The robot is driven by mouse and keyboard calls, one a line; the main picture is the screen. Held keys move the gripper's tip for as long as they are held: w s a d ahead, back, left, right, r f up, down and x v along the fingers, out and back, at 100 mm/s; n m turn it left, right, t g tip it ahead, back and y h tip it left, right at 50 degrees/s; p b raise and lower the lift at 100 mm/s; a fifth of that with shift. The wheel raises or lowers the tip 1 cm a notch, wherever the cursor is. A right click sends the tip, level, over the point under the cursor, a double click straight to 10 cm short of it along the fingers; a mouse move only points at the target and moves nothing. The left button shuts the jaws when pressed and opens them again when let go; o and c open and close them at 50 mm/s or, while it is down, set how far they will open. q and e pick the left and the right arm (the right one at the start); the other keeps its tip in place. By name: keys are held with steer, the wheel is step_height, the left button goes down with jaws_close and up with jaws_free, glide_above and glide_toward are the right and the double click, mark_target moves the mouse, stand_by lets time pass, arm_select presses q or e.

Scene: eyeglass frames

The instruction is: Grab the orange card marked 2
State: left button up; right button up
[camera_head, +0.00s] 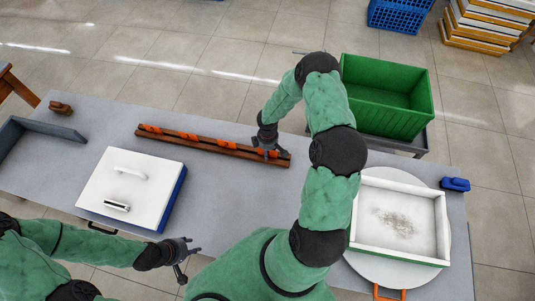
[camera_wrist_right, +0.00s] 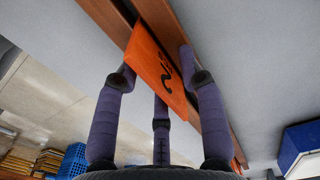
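The orange card marked 2 (camera_wrist_right: 158,65) stands in the slot of a brown wooden rack (camera_wrist_right: 215,130) in the right wrist view. The rack (camera_head: 212,144) lies near the table's far edge in the head view, with several orange cards in it. My right gripper (camera_head: 270,150) is over the rack's right end and partly covers the card there. In the right wrist view my right gripper (camera_wrist_right: 159,75) has its fingers spread around the card; contact is unclear. My left gripper (camera_head: 190,260) is open and empty at the table's near edge.
A white-lidded blue box (camera_head: 135,188) stands left of centre. A white tray (camera_head: 400,218) rests on a round plate at the right, with a blue object (camera_head: 455,184) nearby. A green crate (camera_head: 387,97) stands beyond the table. The table middle is clear.

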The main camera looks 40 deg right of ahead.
jaws_close()
steer(key=shift+r, duration=0.15)
steer(key=shift+r, duration=0.45)
step_height(320, 180, up, 2)
steer(key=shift+r, duration=0.2)
steer(key=s+a+r, duration=0.2)
steer(key=a+r, duration=0.7)
steer(key=a, duration=0.5)
steer(key=shift+r, duration=0.25)
steer(key=shift+d, duration=0.1)
